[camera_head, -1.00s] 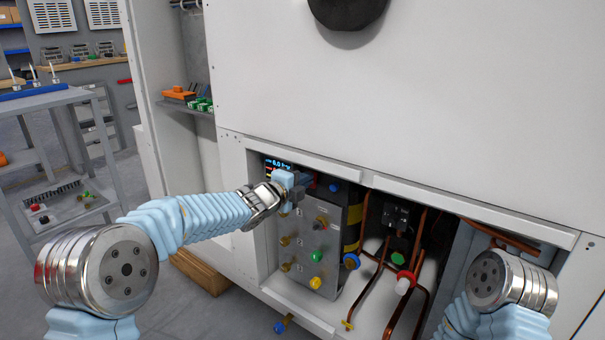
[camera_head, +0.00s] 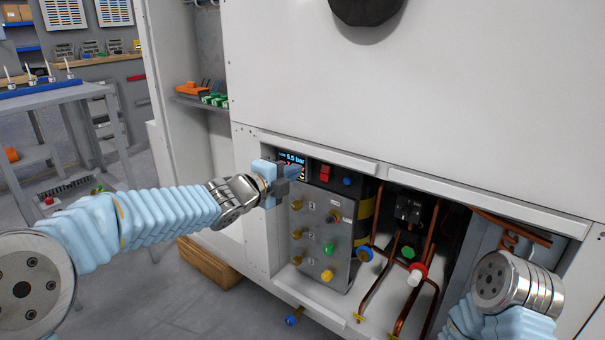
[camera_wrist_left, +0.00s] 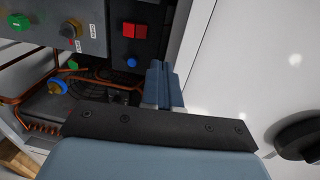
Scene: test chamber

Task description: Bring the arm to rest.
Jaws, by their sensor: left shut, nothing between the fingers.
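My left gripper (camera_head: 292,172) is shut and empty. It is in front of the display (camera_head: 291,157) at the upper left of the open cabinet bay and hides part of it. The display's visible top line reads about 5.5 bar. In the left wrist view my shut fingers (camera_wrist_left: 163,85) are together, with no object between them. A red switch (camera_head: 325,173) and a blue button (camera_head: 347,181) are right of the gripper. The red switch (camera_wrist_left: 134,30) also shows in the wrist view, apart from the fingers. My right gripper is out of view; only part of that arm shows.
Below is a grey valve panel (camera_head: 312,263) with coloured knobs. Copper pipes (camera_head: 380,290) and a red-capped valve (camera_head: 417,273) fill the bay's middle. The white cabinet face (camera_head: 450,100) is above. A grey cart (camera_head: 60,100) stands at left; open floor lies between.

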